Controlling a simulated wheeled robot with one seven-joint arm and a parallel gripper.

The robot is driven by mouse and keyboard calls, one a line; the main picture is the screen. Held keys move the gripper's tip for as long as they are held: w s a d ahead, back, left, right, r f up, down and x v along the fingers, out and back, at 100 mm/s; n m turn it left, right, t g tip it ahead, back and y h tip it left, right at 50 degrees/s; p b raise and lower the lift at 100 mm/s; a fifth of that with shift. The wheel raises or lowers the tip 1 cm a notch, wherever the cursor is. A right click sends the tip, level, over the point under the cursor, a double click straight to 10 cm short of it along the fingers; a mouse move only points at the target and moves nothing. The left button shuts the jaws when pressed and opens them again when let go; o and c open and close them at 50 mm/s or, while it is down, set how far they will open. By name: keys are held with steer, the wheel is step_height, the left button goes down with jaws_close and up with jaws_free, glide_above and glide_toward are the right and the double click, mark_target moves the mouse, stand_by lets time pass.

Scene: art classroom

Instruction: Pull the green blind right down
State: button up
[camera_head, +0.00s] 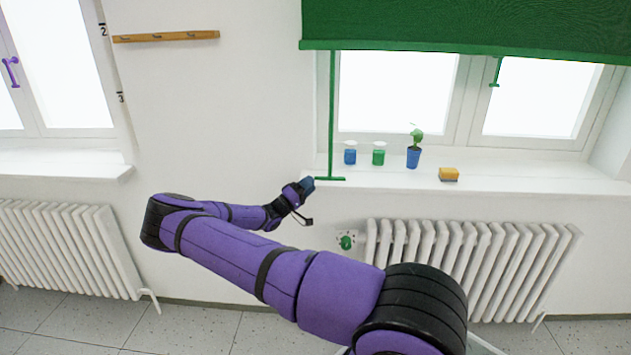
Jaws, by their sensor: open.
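The green blind (470,30) covers the upper part of the right window, and its bottom edge hangs well above the sill. A thin green pull rod (331,115) hangs from its left end down to a short green crossbar handle (330,179) just in front of the sill's left end. My gripper (306,188) is open, just left of the crossbar handle at about the same height. Whether it touches the handle I cannot tell. The jaws are small and dark in this view, and nothing shows held between them.
On the sill (500,181) stand a blue jar (350,153), a green jar (378,154), a potted plant (414,155) and a yellow sponge (449,174). A radiator (470,265) is below, with a green valve knob (346,242). A wooden rail (166,37) is on the wall.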

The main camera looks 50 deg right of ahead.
steer(key=v, duration=0.6)
steer(key=shift+a+f, duration=0.2)
steer(key=shift+a, duration=0.15)
